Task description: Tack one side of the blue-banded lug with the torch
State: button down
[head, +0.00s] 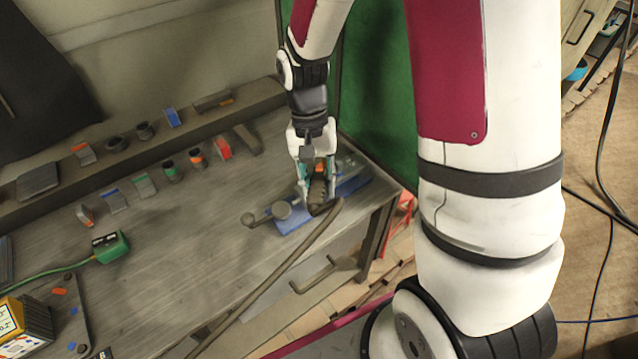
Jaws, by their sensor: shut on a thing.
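My gripper (317,194) is at the right end of the bench, shut on the torch (318,188). The torch has a dark ribbed handle, and its hose (270,283) runs down to the lower left. The torch is just over or in a blue stand (352,186); I cannot tell whether they touch. A small grey piece with a blue band (114,202), which looks like the blue-banded lug, stands on the bench at the left, well apart from my gripper. The torch's tip is hidden.
Lugs with a green band (144,187) and an orange band (86,216) flank it. Other small parts, including a blue-faced one (172,118), line the back. A green box (110,247) with a cable lies in front. The middle of the bench (195,235) is clear.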

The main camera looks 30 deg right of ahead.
jog(key=shift+s+a+r+p, duration=0.2)
jog(key=shift+r+p, duration=0.4)
jog(key=shift+r, duration=0.85)
jog(key=shift+s+a+r+p, duration=0.15)
jog(key=shift+r+p, duration=0.45)
jog(key=shift+r, duration=0.9)
jog(key=shift+s+a+r+p, duration=0.1)
jog(key=shift+a+r+p, duration=0.35)
jog(key=shift+r, duration=1)
jog(key=shift+w+d+f, duration=0.1)
jog(key=shift+d, duration=0.1)
